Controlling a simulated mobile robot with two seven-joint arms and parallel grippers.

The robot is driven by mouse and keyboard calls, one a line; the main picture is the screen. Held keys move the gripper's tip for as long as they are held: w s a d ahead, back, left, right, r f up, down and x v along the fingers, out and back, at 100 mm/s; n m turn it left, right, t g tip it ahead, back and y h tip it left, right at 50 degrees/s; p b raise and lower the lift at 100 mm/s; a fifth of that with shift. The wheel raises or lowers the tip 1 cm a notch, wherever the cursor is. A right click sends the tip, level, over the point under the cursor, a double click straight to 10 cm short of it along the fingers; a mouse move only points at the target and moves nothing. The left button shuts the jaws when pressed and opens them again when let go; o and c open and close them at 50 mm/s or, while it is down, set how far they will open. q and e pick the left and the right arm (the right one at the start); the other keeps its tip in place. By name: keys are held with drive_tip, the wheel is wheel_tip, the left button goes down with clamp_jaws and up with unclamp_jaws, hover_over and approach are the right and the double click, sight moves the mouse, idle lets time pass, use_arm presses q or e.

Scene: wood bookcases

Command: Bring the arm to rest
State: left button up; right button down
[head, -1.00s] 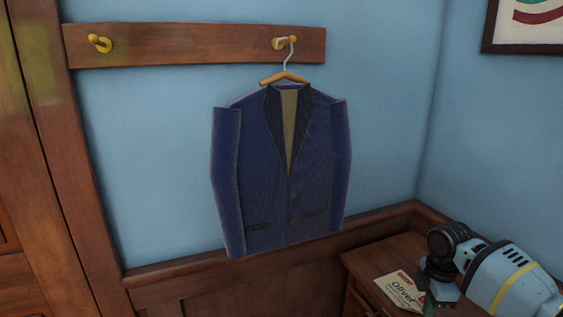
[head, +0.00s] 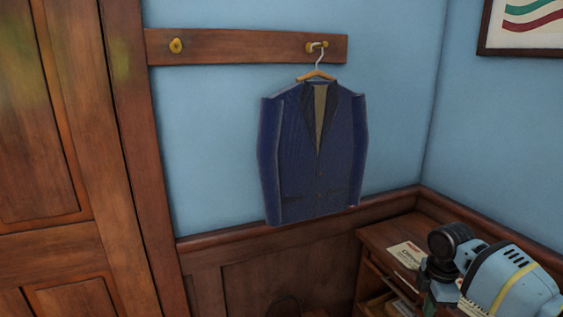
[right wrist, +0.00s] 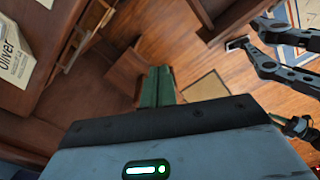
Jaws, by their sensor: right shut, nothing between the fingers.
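My right arm comes in at the lower right of the head view, over a small wooden desk (head: 385,238). Its gripper is mostly cut off by the bottom edge there. In the right wrist view the green fingers of my right gripper (right wrist: 158,86) are pressed together, with nothing between them. They point down over the floor beside the furniture.
A blue jacket (head: 300,150) hangs on a hanger (head: 317,75) from the right hook of a wooden rail (head: 240,47). A card (head: 407,254) lies on the desk; a card marked Oliver (right wrist: 15,62) shows in the right wrist view. A wooden door (head: 50,130) stands left.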

drive_tip(key=s+a+f+m+t+y, duration=0.2)
drive_tip(key=s+a+f, duration=0.65)
drive_tip(key=f, duration=0.25)
drive_tip(key=s+a+f+m+t+y, duration=0.25)
drive_tip(key=s+a+f, duration=0.45)
drive_tip(key=a+f, duration=0.4)
drive_tip(key=s+f+m+t, duration=0.25)
drive_tip(key=s+m, duration=0.25)
drive_tip(key=s, duration=0.7)
drive_tip(key=s+d+r+m+t+h, duration=0.1)
drive_tip(key=s+d+m, duration=0.1)
drive_tip(key=s, duration=0.3)
drive_tip(key=s+d+r+m+h, duration=0.1)
drive_tip(key=s+d+m, duration=0.1)
drive_tip(key=s, duration=0.4)
drive_tip(key=shift+d+m+t+h, duration=0.25)
drive_tip(key=shift+m+t+h, duration=0.1)
drive_tip(key=shift+m+t, duration=0.1)
drive_tip(key=shift+s+d, duration=0.1)
drive_tip(key=shift+s, duration=0.1)
